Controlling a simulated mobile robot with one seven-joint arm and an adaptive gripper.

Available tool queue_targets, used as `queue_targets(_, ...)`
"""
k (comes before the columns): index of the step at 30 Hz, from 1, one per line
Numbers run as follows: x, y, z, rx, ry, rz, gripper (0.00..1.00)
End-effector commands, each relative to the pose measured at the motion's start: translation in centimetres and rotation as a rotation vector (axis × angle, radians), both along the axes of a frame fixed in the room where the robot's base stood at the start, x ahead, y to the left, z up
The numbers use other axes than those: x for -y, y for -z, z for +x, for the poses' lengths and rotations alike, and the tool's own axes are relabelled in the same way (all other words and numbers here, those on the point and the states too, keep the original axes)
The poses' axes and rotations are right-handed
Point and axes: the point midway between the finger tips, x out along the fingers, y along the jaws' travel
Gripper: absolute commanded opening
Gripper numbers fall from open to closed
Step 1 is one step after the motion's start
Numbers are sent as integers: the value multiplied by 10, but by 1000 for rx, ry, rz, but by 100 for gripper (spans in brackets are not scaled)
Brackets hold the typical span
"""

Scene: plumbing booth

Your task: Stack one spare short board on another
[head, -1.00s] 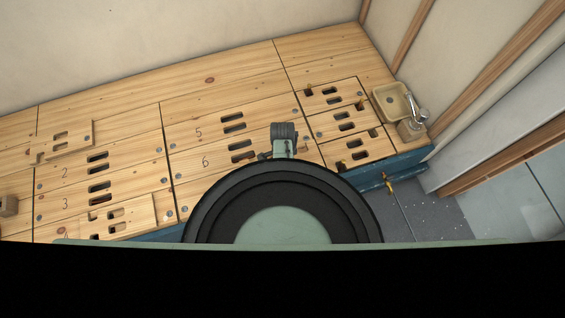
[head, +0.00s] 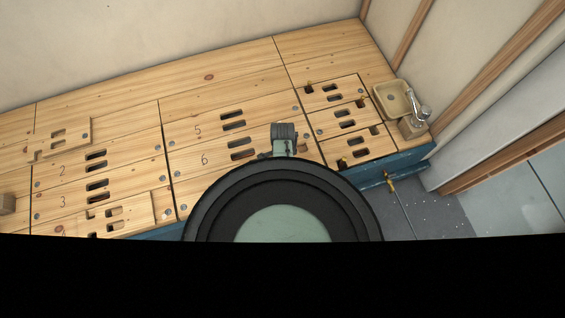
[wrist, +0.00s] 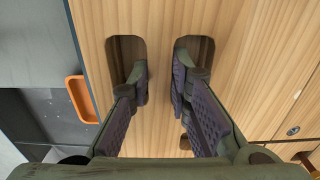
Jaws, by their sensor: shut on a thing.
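My gripper (wrist: 160,82) is shut on the wooden bar between the two slots of a board (wrist: 160,40) in the wrist view, with one fingertip in each slot. In the head view my own arm hides my gripper and this board. A short slotted board (head: 80,130) lies on top of the bench planks at the far left. Another short slotted board (head: 136,214) lies on the planks near the front left edge. I cannot tell whether the gripped board is a loose one or how high it is.
The wooden bench top (head: 225,85) has numbered, slotted planks and bolts. A small sink with a tap (head: 395,100) stands at the back right. The blue bench front (head: 410,163) drops to the floor at right. An orange handle (wrist: 82,99) shows in the wrist view.

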Motion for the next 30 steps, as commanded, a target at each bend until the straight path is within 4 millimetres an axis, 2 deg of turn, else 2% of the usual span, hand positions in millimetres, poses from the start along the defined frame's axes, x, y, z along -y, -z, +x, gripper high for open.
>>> queue_targets(22, 0, 9, 1, 1, 0, 0, 0)
queue_targets(23, 0, 8, 1, 2, 0, 1, 19)
queue_targets(30, 0, 8, 0, 1, 0, 0, 35)
